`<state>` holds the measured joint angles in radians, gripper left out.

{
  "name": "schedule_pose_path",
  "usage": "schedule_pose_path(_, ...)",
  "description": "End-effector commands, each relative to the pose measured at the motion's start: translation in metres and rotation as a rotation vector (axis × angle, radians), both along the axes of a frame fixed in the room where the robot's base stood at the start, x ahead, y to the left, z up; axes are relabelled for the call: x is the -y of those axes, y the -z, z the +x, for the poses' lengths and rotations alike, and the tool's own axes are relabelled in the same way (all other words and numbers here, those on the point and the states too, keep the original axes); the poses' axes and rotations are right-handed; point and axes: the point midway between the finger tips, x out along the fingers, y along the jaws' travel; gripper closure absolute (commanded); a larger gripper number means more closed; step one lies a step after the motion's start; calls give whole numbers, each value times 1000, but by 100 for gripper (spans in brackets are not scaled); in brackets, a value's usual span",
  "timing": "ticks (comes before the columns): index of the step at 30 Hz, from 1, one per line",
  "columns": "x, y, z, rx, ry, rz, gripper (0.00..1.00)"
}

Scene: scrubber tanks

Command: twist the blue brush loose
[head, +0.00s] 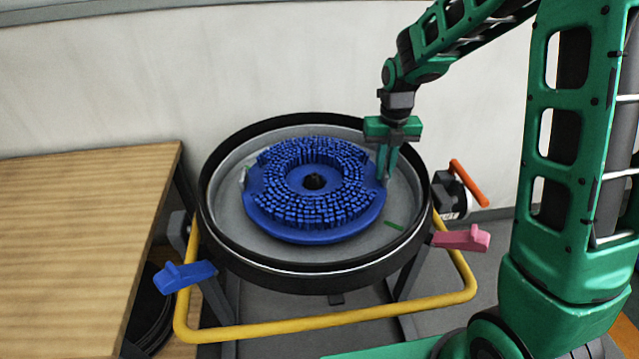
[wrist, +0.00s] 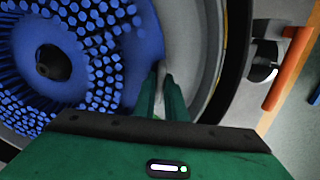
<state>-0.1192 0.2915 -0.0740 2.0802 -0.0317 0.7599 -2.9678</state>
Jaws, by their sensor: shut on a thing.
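The blue brush (head: 312,190) is a round disc with blue bristles facing up and a dark hub in its middle. It lies inside the round grey tank (head: 225,205) with a black rim. My gripper (head: 384,176) reaches down at the brush's right edge. Its green fingers are shut on the edge of the blue brush; the exact contact is partly hidden. In the wrist view, the brush (wrist: 125,75) fills the left side and my fingers (wrist: 163,85) meet its rim.
A wooden table (head: 80,225) stands at the left. A blue lever (head: 184,275) and a pink lever (head: 462,238) stick out in front of the tank. A yellow bar (head: 330,320) runs around the front. An orange handle (head: 468,183) is at the right. A pale wall stands behind.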

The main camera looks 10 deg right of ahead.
Motion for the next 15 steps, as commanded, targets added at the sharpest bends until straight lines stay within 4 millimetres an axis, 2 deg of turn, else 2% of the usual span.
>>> schedule_pose_path(2, 0, 0, 3, 1, -15, 1, 100)
schedule_pose_path(3, 0, 0, 3, 1, -18, 1, 84)
schedule_pose_path(5, 0, 0, 3, 1, -17, 1, 70)
schedule_pose_path(6, -1, 0, 3, 1, -17, 1, 67)
schedule_pose_path(15, 0, 0, 2, -2, -15, -1, 67)
